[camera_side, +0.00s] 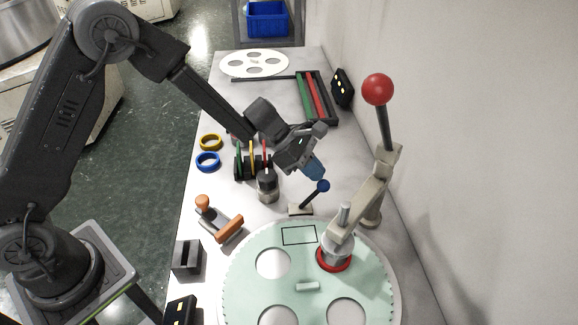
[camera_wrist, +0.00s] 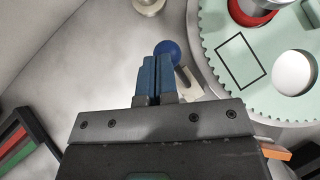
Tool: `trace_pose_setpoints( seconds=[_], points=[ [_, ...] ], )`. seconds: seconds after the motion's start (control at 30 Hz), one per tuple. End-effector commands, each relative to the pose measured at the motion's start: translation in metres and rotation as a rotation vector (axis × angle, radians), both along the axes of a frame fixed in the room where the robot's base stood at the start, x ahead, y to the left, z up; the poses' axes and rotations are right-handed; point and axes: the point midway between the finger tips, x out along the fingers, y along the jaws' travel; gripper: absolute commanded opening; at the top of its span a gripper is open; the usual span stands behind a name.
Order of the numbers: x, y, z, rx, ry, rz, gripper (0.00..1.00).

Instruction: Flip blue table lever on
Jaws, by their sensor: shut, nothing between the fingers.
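The blue-knobbed table lever (camera_side: 323,185) stands on a small beige base (camera_side: 300,209) behind the pale green toothed disc. Its dark stem leans up to the right in the side view. My gripper (camera_side: 317,174) is shut and empty, with its blue fingertips just above and beside the knob. In the wrist view the blue knob (camera_wrist: 166,48) shows right beyond the tips of the shut blue fingers (camera_wrist: 155,62). The fingers partly cover the lever there. I cannot tell whether the tips touch the knob.
A tall lever with a red ball (camera_side: 378,89) stands close on the right, on a beige arm over the green disc (camera_side: 275,240). A tray with coloured bars (camera_side: 332,121) lies behind.

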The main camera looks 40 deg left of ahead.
Motion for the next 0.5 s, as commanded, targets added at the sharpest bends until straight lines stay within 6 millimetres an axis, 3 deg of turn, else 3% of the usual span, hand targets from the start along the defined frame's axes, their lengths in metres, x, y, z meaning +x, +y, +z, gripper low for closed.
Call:
trace_pose_setpoints(
  seconds=[0.27,0.5],
  points=[
    [-0.006,0.029,0.016,0.0,-0.002,0.005,0.0],
    [-0.003,0.054,0.063,0.001,-0.006,0.002,0.0]
  ],
)
